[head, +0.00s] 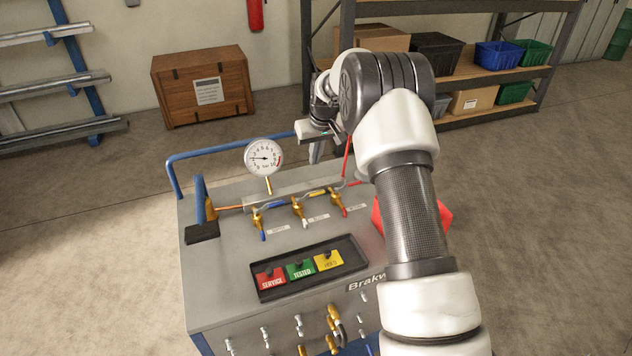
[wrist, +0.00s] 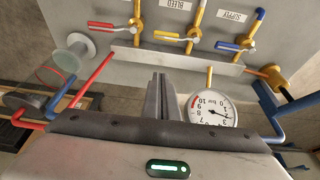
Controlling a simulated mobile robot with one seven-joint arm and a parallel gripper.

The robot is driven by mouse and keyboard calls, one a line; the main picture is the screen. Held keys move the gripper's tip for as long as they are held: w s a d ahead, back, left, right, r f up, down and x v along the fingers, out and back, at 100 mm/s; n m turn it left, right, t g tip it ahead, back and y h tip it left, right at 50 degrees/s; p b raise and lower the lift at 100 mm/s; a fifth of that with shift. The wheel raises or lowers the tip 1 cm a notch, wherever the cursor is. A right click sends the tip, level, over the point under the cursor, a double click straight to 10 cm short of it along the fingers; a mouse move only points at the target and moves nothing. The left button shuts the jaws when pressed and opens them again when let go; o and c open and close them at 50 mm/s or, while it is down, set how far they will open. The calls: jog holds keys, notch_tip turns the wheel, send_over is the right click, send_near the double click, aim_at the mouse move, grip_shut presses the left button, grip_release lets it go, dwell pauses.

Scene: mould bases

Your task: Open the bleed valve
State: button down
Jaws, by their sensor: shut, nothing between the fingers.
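In the wrist view the fingers (wrist: 158,92) are together and empty, below the pipe rail.
A round pressure gauge (head: 264,158) stands up behind the blue-levered valve, close to my fingers in the wrist view. A blue rail (head: 215,150) runs along the back. A black tray (head: 335,278) with red, green and yellow tags lies in front. A red object (head: 378,218) is partly behind my arm.

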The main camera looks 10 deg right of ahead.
aim_at(316, 193)
jog(key=p+x, duration=0.1)
jog(key=x, duration=0.9)
jog(key=shift+f, duration=0.2)
jog(key=s, duration=0.2)
jog(key=shift+s+d+r+p, duration=0.3)
jog(key=shift+p, duration=0.1)
jog(key=shift+s+d+f, duration=0.1)
jog(key=shift+s+d, duration=0.05)
jog(key=shift+s, duration=0.55)
jog(key=shift+s, duration=0.1)
